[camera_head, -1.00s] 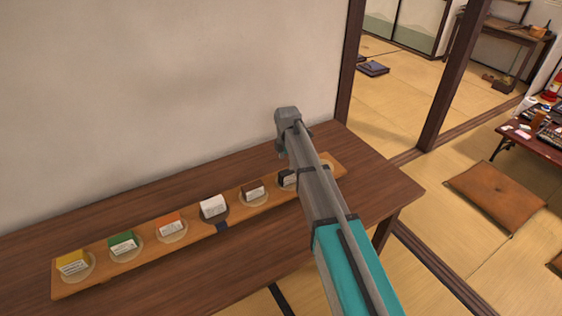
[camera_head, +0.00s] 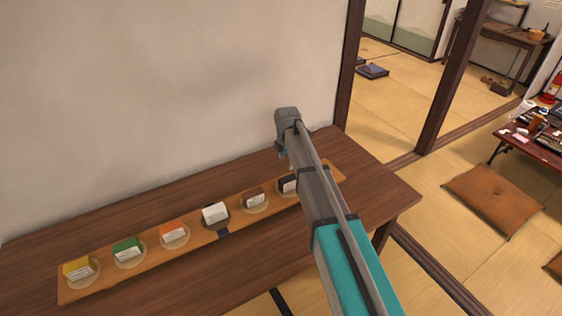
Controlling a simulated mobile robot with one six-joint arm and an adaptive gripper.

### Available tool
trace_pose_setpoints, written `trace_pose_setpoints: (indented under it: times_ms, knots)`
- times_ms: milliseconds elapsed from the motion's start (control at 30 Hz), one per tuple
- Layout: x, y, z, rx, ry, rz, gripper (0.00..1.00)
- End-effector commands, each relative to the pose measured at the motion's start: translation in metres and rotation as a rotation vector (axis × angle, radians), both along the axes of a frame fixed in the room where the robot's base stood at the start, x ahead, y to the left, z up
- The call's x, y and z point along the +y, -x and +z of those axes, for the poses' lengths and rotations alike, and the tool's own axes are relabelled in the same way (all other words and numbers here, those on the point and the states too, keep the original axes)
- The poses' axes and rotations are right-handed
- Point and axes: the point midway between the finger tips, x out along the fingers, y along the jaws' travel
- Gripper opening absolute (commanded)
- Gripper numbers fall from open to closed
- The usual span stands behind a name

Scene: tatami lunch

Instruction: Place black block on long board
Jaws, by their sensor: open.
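The long board (camera_head: 160,257) lies along the dark wooden table with a row of coloured blocks on it, each at a round pale spot. The black block (camera_head: 287,185) is near the board's right end, partly covered by my arm. From the left the others are yellow (camera_head: 77,267), green (camera_head: 126,247), orange (camera_head: 173,231), white (camera_head: 214,212) and brown (camera_head: 254,197). My gripper (camera_head: 282,152) is mostly hidden behind my wrist, above the far side of the table near the wall. Its jaws are open, and I see nothing held in them.
The dark table (camera_head: 370,185) stands against a plain wall (camera_head: 150,90). Its right end past the board is bare. Beyond it are a wooden post (camera_head: 452,80), a brown cushion (camera_head: 493,199) and a low table (camera_head: 530,150) with things on it.

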Motion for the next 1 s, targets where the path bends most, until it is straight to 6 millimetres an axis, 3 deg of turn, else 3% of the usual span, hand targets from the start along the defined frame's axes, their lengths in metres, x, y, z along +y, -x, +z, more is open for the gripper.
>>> trace_pose_setpoints:
  times_ms: [567,767,1000]
  knots:
    - [-0.006,0.005,0.000,0.000,0.000,-0.036,0.84]
    - [-0.030,0.027,0.000,0.000,0.000,-0.213,0.84]
    - [-0.076,0.072,0.000,0.000,0.000,-0.598,0.84]
